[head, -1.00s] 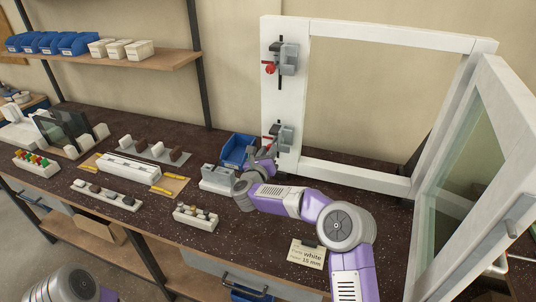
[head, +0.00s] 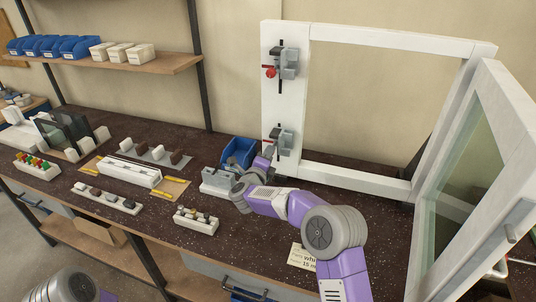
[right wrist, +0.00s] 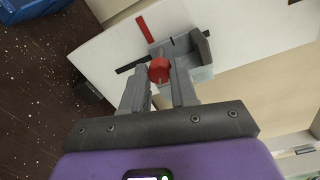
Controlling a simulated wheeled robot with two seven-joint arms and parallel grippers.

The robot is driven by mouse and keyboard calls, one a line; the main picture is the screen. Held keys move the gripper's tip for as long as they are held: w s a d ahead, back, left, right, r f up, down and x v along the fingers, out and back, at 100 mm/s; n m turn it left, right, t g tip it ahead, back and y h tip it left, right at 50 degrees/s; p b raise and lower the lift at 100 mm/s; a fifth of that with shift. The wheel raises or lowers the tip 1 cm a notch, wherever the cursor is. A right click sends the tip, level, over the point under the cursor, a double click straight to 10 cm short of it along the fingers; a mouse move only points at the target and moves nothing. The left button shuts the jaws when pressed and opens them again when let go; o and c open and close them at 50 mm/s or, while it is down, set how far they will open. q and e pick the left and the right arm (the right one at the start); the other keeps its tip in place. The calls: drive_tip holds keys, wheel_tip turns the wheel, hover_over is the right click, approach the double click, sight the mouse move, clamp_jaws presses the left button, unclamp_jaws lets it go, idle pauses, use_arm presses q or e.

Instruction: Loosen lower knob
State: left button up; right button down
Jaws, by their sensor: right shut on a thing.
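The lower clamp (head: 284,141) sits on the white frame's left post, a grey block on a dark bar. Its red knob (right wrist: 159,70) shows at my right fingertips in the right wrist view; in the head view it is mostly hidden by my gripper. My right gripper (right wrist: 160,82) is shut on this knob, with a finger on either side. In the head view my right gripper (head: 265,162) reaches the clamp from below. The upper clamp (head: 287,64) with its own red knob (head: 269,72) is higher on the same post. My left gripper is not in view.
The white frame (head: 390,40) stands at the back, with a glazed sash (head: 480,170) at right. A blue bin (head: 238,152) and a grey-white block (head: 217,182) are close left of my right gripper. Trays of small parts (head: 105,198) fill the bench's left.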

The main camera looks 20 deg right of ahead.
drive_tip(key=shift+a+n+p, duration=0.1)
drive_tip(key=shift+n+p, duration=1.6)
drive_tip(key=shift+n, duration=1.9)
drive_tip(key=c, duration=0.9)
unclamp_jaws()
drive_tip(key=shift+o, duration=0.2)
drive_tip(key=v, duration=0.7)
drive_tip(key=shift+s+a, duration=0.15)
drive_tip(key=shift+a, duration=0.05)
